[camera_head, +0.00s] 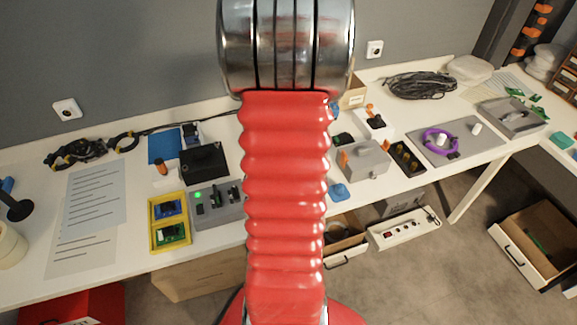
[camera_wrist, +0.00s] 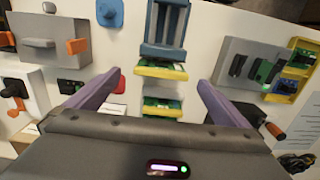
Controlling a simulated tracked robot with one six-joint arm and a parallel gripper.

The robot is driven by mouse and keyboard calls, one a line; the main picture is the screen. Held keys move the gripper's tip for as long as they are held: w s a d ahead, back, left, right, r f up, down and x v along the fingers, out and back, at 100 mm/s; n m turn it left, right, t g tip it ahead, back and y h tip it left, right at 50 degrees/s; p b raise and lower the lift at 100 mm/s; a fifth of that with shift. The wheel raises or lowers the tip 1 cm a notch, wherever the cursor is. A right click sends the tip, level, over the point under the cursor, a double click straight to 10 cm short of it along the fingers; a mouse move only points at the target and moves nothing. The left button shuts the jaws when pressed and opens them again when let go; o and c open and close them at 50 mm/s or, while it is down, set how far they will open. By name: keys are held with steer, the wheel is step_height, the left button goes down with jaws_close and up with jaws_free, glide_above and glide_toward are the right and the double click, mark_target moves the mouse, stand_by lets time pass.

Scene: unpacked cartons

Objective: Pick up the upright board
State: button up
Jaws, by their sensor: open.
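In the wrist view a green board with a yellow edge (camera_wrist: 160,69) stands at the end of a blue slotted rack (camera_wrist: 163,35), ahead of my fingers. A second green board (camera_wrist: 162,104) shows nearer, between my fingers, partly hidden by the gripper body. I cannot tell for sure which of them is upright. My gripper (camera_wrist: 160,79) is open, its two purple fingers spread wide with nothing held. Whether the fingers are level with the boards is unclear. In the head view my red arm hides the rack and these boards.
A grey switch box (camera_head: 213,203) and a yellow tray (camera_head: 152,237) with green and blue boards lie left of my arm. A grey box (camera_head: 364,164) with an orange part stands to its right. A blue knob (camera_wrist: 110,13) is near the rack. Papers (camera_head: 92,205) lie far left.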

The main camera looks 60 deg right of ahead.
steer(key=shift+f, duration=0.1)
steer(key=shift+a+f, duration=0.1)
steer(key=shift+f, duration=2.4)
steer(key=shift+c, duration=0.5)
steer(key=c, duration=1.1)
steer(key=shift+r, duration=0.15)
step_height(320, 180, up, 10)
steer(key=shift+f, duration=0.1)
steer(key=shift+w, duration=0.15)
